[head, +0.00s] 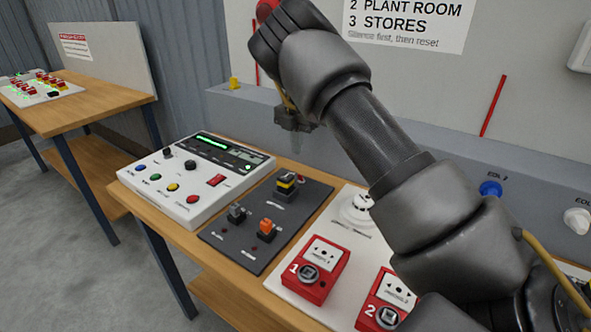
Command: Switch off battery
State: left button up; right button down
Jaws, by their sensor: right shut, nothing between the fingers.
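A dark grey switch panel (285,218) lies on the wooden bench. It carries a yellow-and-black switch (287,184) at the back, a dark grey switch (237,212) at the left and an orange switch (266,229) at the front. Their labels are too small to read, so I cannot tell which one is for the battery. My right gripper (294,123) points down above and behind the panel, shut and empty, apart from the switches. My right forearm hides part of the bench behind it. My left gripper is not in view.
A white control panel (190,185) with coloured buttons stands left of the switch panel. Red call points (322,271) and a white detector (357,208) sit on a white board to the right. A grey ledge (245,110) runs behind.

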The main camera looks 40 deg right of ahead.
aim_at(300, 178)
notch_tip(300, 178, down, 9)
jog(key=shift+d+f+p, duration=0.1)
jog(key=shift+d+p, duration=0.05)
jog(key=shift+p, duration=0.2)
jog(key=shift+f, duration=0.35)
jog(key=shift+s, duration=0.1)
